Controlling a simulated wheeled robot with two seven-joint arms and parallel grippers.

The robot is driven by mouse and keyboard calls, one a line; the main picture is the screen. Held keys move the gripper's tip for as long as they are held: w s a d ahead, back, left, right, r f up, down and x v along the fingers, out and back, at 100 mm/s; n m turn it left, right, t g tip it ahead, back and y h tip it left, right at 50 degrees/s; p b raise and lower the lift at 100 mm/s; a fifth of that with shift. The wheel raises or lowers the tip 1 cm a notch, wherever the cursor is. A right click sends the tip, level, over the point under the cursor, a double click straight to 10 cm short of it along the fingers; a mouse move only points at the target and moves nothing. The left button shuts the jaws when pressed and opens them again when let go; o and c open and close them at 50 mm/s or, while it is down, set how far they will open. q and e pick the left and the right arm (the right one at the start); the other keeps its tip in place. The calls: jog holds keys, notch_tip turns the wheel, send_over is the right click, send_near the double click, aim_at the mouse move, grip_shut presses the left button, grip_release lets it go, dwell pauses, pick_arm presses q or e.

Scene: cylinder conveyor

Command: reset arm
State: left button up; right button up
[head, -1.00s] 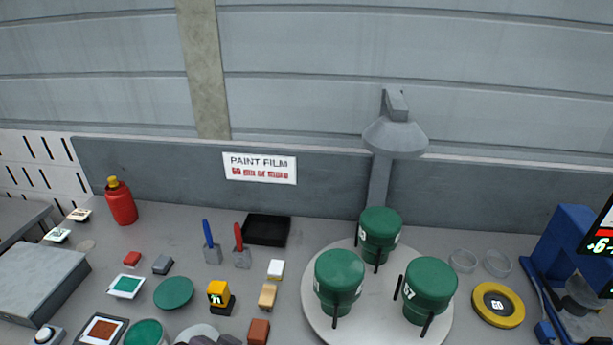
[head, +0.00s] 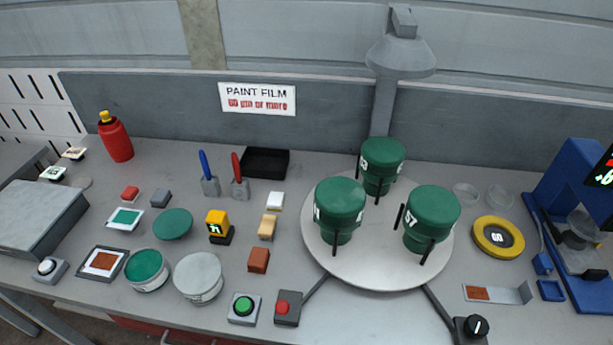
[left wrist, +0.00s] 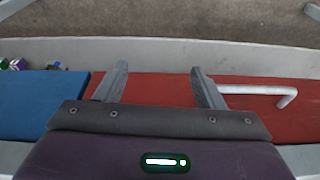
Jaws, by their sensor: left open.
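My left gripper (left wrist: 158,88) shows in the left wrist view. Its two grey fingers are spread apart with nothing between them. Beyond the fingers are a red drawer front (left wrist: 150,90) with a white handle (left wrist: 265,91) and a blue panel (left wrist: 40,105) at the left. Neither gripper shows in the head view, and my right gripper is in no view.
A grey table holds a round turntable (head: 365,275) with three green cylinders, one of them near the front left (head: 340,205). A green button (head: 243,307), red button (head: 286,306), black knob (head: 474,328) and yellow ring (head: 498,237) lie around it. A blue stand (head: 575,190) is at the right.

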pick_arm(q)
jog(key=s+f+b, duration=0.1)
jog(key=s+f, duration=0.2)
jog(key=f, duration=0.3)
jog(key=s+a+f+g+b, duration=0.1)
jog(key=s+f, duration=0.2)
jog(key=f, duration=0.4)
jog(key=s+f+b, duration=0.1)
jog(key=s+f, duration=0.2)
jog(key=f, duration=0.3)
jog(key=s+a+f+b, duration=0.2)
jog(key=s+f+b, duration=0.1)
jog(key=s+f, duration=0.8)
jog(key=shift+s+a+g, duration=0.3)
jog(key=shift+s+a, duration=0.1)
jog(key=shift+s, duration=0.35)
